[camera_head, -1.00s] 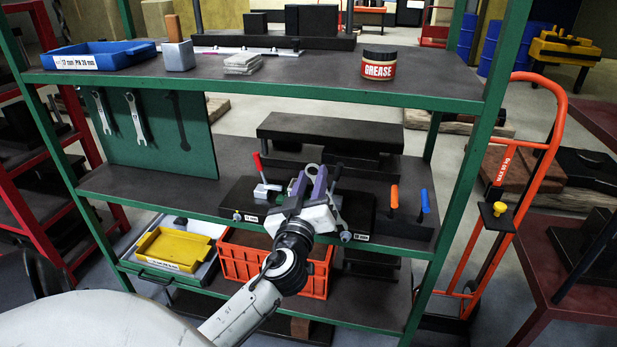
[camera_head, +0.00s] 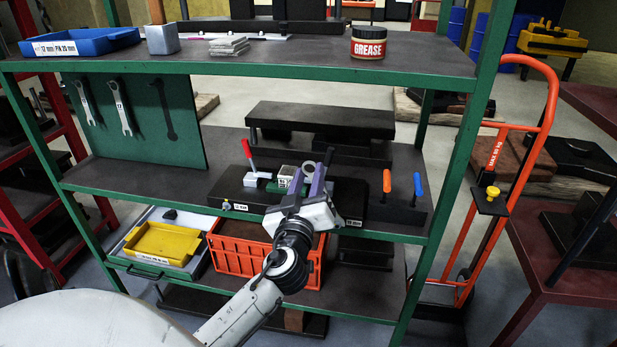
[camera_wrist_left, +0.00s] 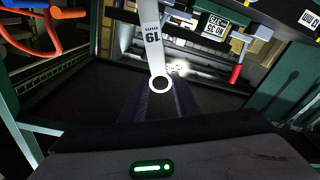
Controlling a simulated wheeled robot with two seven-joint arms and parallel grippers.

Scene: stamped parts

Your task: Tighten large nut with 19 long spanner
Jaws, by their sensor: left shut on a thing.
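My left gripper (camera_head: 307,183) is shut on a grey spanner (camera_wrist_left: 151,30) marked 19 mm. In the left wrist view its ring end lies between the dark fingers (camera_wrist_left: 160,100) and its shaft runs away from the gripper. In the head view the ring (camera_head: 308,168) shows above the purple fingers. The gripper is in front of the middle shelf, by a black fixture block (camera_head: 340,190). On the block are a red-handled clamp (camera_head: 249,158) and a small light patterned block (camera_head: 287,174). I cannot make out the large nut. My right gripper is not in view.
Two spanners (camera_head: 122,106) hang on the green board (camera_head: 150,145) at left. The upper shelf holds a blue tray (camera_head: 84,42) and a grease jar (camera_head: 369,43). An orange crate (camera_head: 226,258) and yellow tray (camera_head: 160,242) are below. A green shelf post (camera_head: 462,170) stands right.

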